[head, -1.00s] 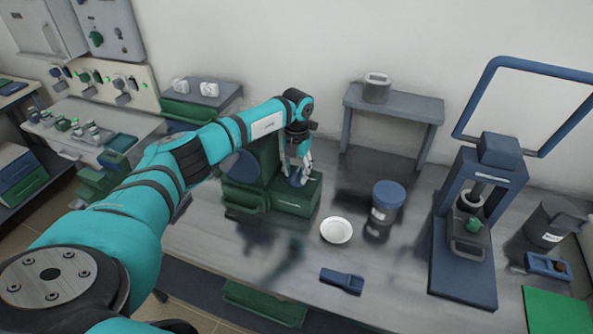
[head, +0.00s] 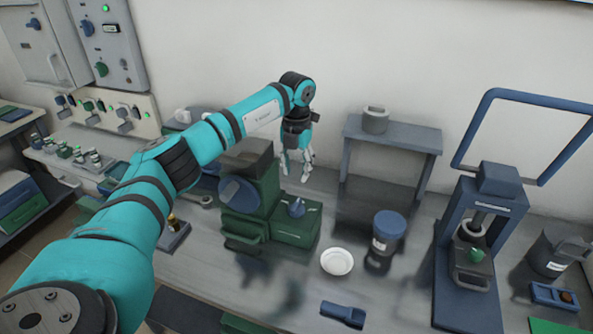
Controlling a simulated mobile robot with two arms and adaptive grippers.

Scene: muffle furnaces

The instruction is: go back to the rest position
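My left gripper (head: 297,162) hangs fingers-down above the bench, behind the green box. Its fingers look spread and nothing shows between them. The green furnace-like device (head: 250,205) with a blue round part stands below my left arm, joined to or touching a low green box (head: 297,227) with a blue knob (head: 296,207) on top. The gripper is apart from the knob. My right gripper is not in view.
A white dish (head: 337,262), a blue-lidded jar (head: 386,232) and a blue tool (head: 343,314) are on the bench. A grey stand (head: 400,135) is at the back; a blue press (head: 478,240) is at the right.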

